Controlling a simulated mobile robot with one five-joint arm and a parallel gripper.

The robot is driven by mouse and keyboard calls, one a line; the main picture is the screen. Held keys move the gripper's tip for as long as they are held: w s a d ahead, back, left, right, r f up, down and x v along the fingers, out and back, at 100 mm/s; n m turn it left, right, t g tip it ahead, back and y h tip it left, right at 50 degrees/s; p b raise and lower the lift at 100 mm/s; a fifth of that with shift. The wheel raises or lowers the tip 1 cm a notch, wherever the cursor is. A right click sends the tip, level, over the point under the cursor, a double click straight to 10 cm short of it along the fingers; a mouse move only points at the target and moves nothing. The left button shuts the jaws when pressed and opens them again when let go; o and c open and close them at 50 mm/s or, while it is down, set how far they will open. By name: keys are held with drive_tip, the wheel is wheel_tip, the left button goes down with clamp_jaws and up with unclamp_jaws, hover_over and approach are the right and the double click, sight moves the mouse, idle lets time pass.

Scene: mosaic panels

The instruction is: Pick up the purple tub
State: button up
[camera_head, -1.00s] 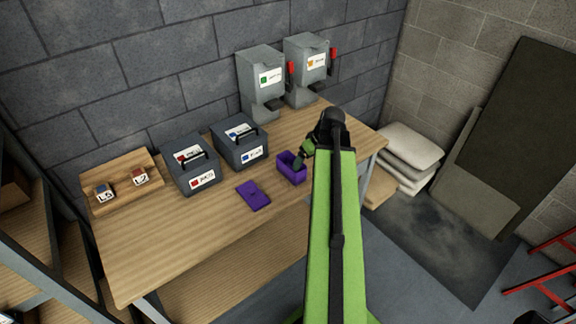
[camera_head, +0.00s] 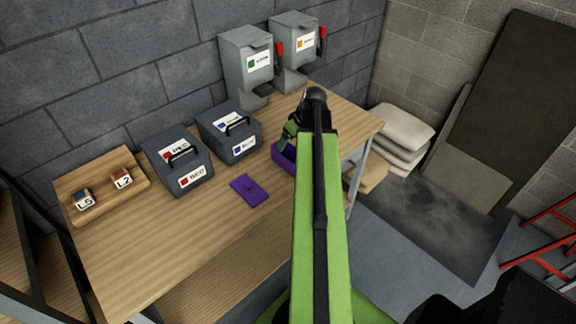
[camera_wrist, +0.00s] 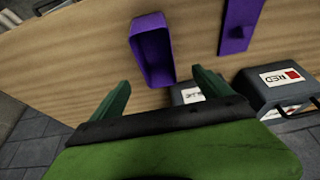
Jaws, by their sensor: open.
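The purple tub (camera_head: 283,157) is an open-topped box on the wooden table, partly hidden behind my arm in the head view. In the wrist view the whole tub (camera_wrist: 152,50) shows, empty, a little beyond my gripper's fingertips. My gripper (camera_wrist: 164,92) is open, with its two green fingers apart and nothing between them. In the head view my gripper (camera_head: 288,136) is at the tub's near-back side, and whether it touches the tub cannot be told. A flat purple lid (camera_head: 249,189) lies on the table left of the tub; it also shows in the wrist view (camera_wrist: 240,26).
Two dark grey boxes with handles (camera_head: 177,163) (camera_head: 229,133) stand left of the tub. Two grey dispensers with red levers (camera_head: 246,66) (camera_head: 294,52) stand at the back. A wooden board (camera_head: 101,186) holds two small labelled blocks. The front of the table (camera_head: 170,250) is clear.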

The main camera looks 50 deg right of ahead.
drive_tip(key=b, duration=0.5)
approach(286, 156)
drive_tip(key=a, duration=0.2)
drive_tip(key=shift+s+a+r, duration=0.15)
drive_tip(key=shift+s+a, duration=0.15)
drive_tip(key=shift+a, duration=0.1)
drive_tip(key=shift+w+f, duration=0.2)
drive_tip(key=shift+f, duration=0.05)
drive_tip(key=b+x, duration=0.5)
drive_tip(key=shift+s+d, duration=0.15)
drive_tip(key=shift+d, duration=0.1)
drive_tip(key=shift+f, duration=0.25)
drive_tip(key=c, duration=1.5)
